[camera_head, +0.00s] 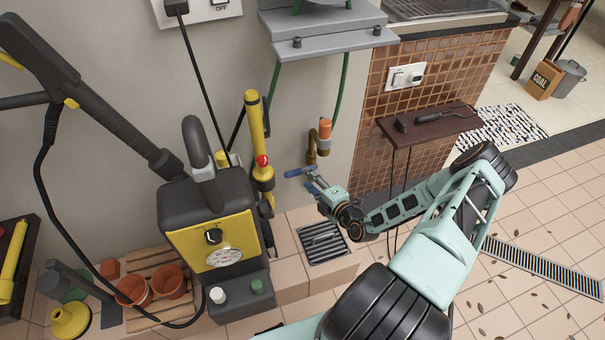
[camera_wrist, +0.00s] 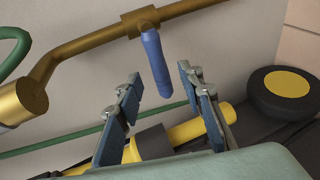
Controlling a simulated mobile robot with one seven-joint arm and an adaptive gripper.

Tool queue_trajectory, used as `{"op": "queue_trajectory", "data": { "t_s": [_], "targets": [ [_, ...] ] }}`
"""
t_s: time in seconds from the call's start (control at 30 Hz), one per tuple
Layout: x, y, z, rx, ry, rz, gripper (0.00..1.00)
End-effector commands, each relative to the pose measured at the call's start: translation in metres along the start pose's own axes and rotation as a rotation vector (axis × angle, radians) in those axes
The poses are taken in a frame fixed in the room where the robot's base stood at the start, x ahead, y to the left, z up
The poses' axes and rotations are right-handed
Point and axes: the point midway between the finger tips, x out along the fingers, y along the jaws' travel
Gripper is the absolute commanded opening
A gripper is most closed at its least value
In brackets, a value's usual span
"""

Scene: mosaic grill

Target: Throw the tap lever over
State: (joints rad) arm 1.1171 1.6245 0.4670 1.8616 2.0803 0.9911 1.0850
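The tap lever (camera_wrist: 157,62) is a blue handle on a brass pipe (camera_wrist: 88,42) in the wrist view. It sticks out from the valve body toward my gripper and slants slightly. In the head view the blue lever (camera_head: 298,172) shows beside the brass tap (camera_head: 323,146), low on the wall. My gripper (camera_wrist: 160,80) is open, with one finger on each side of the lever in the wrist view. Neither finger appears to touch it; how deep the lever sits between them is unclear. In the head view my gripper (camera_head: 312,180) is right at the lever.
A yellow and black pressure washer (camera_head: 212,245) stands left of the tap, with a yellow lance (camera_head: 256,125) upright close by. A drain grate (camera_head: 322,242) lies below. A green hose (camera_head: 342,88) runs down toward the tap. A brown shelf (camera_head: 430,122) is at the right.

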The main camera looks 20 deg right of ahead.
Motion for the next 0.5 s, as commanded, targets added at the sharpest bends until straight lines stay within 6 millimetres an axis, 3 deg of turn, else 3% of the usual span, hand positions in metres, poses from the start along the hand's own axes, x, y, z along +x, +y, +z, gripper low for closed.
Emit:
{"op": "queue_trajectory", "data": {
  "t_s": [0.2,0.5],
  "targets": [
    [-0.041,0.0,0.001,0.0,-0.001,-0.001,0.35],
    [-0.057,0.0,0.0,-0.001,0.001,0.001,0.35]
  ]
}}
